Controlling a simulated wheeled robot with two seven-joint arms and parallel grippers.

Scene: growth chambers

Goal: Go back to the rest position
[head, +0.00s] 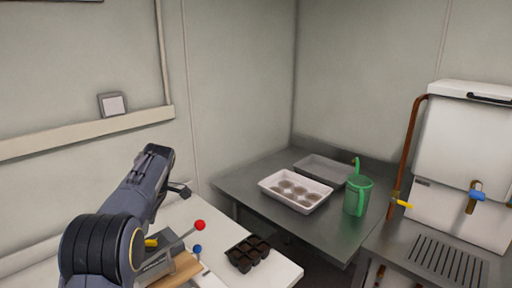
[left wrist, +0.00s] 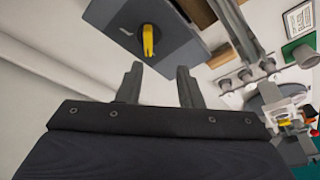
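My left arm comes in from the left in the head view. My left gripper (head: 180,189) is over the white bench, near the wall. In the left wrist view its two grey fingers (left wrist: 160,84) stand apart with nothing between them, so it is open and empty. A grey device with a yellow knob (left wrist: 148,40) lies beyond the fingers in that view. In the head view, my arm partly hides a grey device with a yellow knob (head: 151,243). My right gripper is not recognisable in either view.
Levers with a red ball (head: 200,225) and blue ball (head: 197,248) stand near my left arm. A black cell tray (head: 240,263) sits on the white bench. The metal table (head: 240,186) holds a white tray (head: 276,197), grey tray (head: 313,162) and green watering can (head: 356,196). A white tank (head: 465,140) stands right.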

